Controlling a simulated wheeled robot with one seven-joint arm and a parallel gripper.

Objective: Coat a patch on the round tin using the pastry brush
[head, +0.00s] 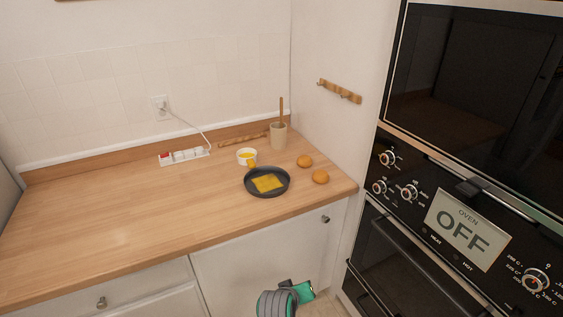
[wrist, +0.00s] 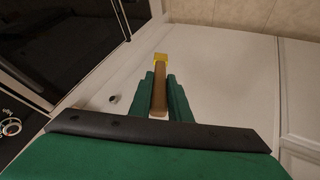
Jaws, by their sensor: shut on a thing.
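The round tin (head: 252,187) is dark and shallow and stands on the wooden worktop near its front edge. A yellow square patch (head: 267,182) lies on its floor. The pastry brush (wrist: 160,95) has a brown handle and a yellow tip (wrist: 161,57). My gripper (wrist: 160,80) is shut on its handle, with the tip pointing away past the green fingers. In the head view my gripper (head: 304,291) is low in front of the cabinet, below the worktop and apart from the tin. The brush cannot be made out there.
A small white cup (head: 242,154) with yellow contents stands behind the tin. Two orange round things (head: 320,177) lie to its right. A beige pot (head: 278,138) and a rolling pin (head: 243,139) are at the back. A power strip (head: 184,157) lies left. Wall ovens (head: 430,215) stand right.

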